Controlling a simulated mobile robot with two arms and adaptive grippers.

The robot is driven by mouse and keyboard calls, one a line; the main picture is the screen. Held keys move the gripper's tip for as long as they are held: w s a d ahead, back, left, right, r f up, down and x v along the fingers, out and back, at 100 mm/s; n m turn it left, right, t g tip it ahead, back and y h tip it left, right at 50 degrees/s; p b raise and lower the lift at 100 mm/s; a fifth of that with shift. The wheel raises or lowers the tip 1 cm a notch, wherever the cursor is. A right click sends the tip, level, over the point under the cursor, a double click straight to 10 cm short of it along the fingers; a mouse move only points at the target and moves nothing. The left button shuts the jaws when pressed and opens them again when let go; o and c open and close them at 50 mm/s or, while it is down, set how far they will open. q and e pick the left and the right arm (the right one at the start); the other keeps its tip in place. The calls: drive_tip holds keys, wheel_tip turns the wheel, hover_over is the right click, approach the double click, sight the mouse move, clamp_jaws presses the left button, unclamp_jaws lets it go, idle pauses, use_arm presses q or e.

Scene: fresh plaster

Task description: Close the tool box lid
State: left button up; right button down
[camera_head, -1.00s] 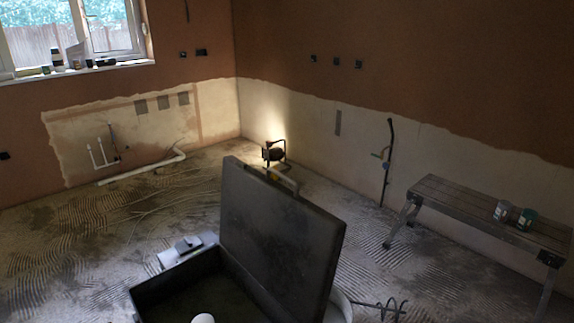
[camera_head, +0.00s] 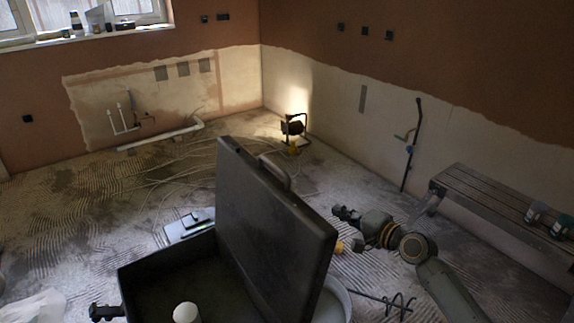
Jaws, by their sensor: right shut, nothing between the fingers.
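The black tool box (camera_head: 135,272) stands open at the bottom of the head view, its lower part cut off by the frame edge. Its lid (camera_head: 275,225) stands raised on the right side of the box, leaning slightly, with a handle (camera_head: 276,171) on its top edge.
A bucket (camera_head: 335,300) and a mixing whisk (camera_head: 390,302) are right of the box. A white round-topped object (camera_head: 186,313) is at its front. A bench (camera_head: 500,205) with cans stands at right. A work lamp (camera_head: 293,128) stands behind.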

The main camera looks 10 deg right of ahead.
drive_tip(key=s+a+r+y, duration=0.1)
drive_tip(key=a+r+y, duration=0.1)
drive_tip(key=r, duration=0.5)
drive_tip(key=s+a+r+y, duration=0.1)
drive_tip(key=a+r+y, duration=0.1)
drive_tip(key=r, duration=0.5)
drive_tip(key=w+a+p, duration=0.4)
drive_tip(key=w+a, duration=0.2)
drive_tip(key=a, duration=0.3)
drive_tip(key=shift+w+a+t+p, duration=0.3)
drive_tip(key=shift+a+p, duration=0.05)
drive_tip(key=shift+n, duration=0.3)
